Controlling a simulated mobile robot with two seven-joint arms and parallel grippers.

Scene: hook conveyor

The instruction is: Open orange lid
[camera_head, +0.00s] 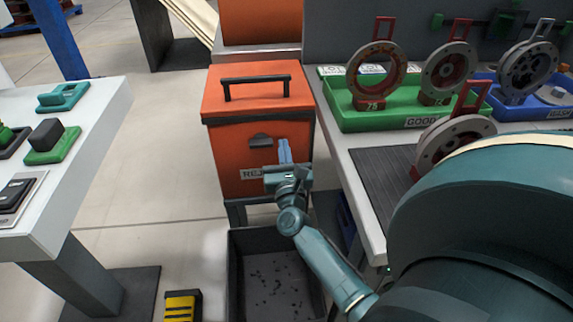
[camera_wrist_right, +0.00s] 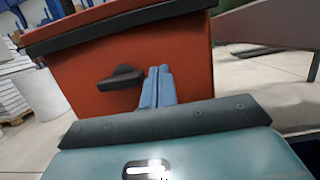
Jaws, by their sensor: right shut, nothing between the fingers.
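The orange lid (camera_head: 260,87) sits flat and closed on the orange bin (camera_head: 228,159), with a black bar handle (camera_head: 256,86) on top. The bin's front has a dark latch-like tab (camera_head: 261,140) and a label that partly reads "REJ". My right gripper (camera_head: 284,150) is in front of the bin's front face, just right of and below the tab, with its blue fingers shut and empty. In the right wrist view the fingers (camera_wrist_right: 159,85) are together beside the dark tab (camera_wrist_right: 121,78). I cannot tell whether they touch the bin. My left gripper is out of view.
A dark open bin (camera_head: 272,280) stands on the floor below. The right bench holds a green tray (camera_head: 395,115) with round flanges and a blue tray (camera_head: 538,108). A white table (camera_head: 93,130) with switches is at left. Floor is clear between it and the bin.

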